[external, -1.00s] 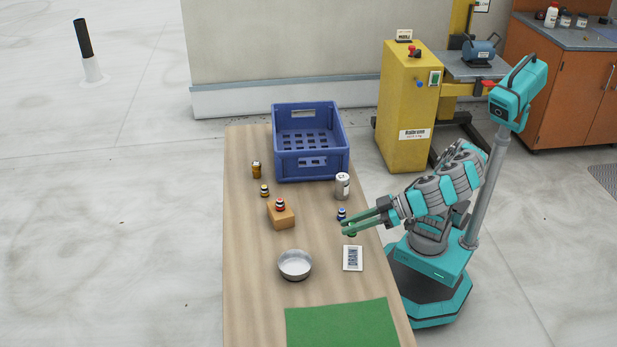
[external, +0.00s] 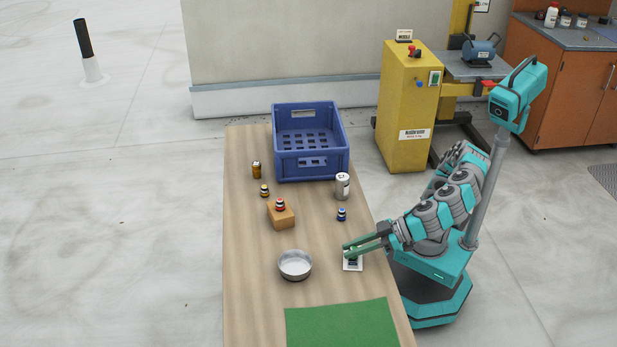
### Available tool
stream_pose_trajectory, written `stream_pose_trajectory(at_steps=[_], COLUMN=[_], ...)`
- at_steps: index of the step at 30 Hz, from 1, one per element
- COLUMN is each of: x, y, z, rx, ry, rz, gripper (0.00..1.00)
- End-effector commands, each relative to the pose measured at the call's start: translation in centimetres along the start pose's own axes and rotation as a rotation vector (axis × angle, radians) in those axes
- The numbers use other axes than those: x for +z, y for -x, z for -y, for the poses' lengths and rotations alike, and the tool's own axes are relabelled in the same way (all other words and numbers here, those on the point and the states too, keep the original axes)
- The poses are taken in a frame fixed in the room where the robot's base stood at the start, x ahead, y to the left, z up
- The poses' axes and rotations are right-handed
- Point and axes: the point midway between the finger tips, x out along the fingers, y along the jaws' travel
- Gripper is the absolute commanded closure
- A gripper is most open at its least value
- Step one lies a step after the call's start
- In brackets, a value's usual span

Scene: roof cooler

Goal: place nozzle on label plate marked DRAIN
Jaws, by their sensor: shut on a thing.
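My gripper (external: 347,250) is over the white label plate (external: 352,267) near the table's right edge, fingers pointing left. It is shut on a small green nozzle (external: 353,253), mostly hidden by the fingers. The nozzle is over or on the plate; I cannot tell if it touches. The plate's lettering is now largely covered.
A metal bowl (external: 295,265) stands left of the plate. A green mat (external: 340,325) lies at the front. The wooden block (external: 283,219), a white can (external: 342,186), an amber bottle (external: 256,169) and a blue crate (external: 312,172) are farther back. The table's left side is clear.

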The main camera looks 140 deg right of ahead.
Motion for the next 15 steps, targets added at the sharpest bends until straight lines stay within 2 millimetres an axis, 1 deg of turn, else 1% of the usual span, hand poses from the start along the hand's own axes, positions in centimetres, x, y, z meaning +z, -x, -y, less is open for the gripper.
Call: stream_pose_trajectory(at_steps=[9,10,15], x=[0.43,0.3,0.28], y=[-0.25,-0.18,-0.16], z=[-0.05,-0.05,-0.04], rx=[0.002,0.002,0.002], ry=[0.0,0.0,0.0], rz=[0.001,0.001,0.001], gripper=[1.0,0.73,0.54])
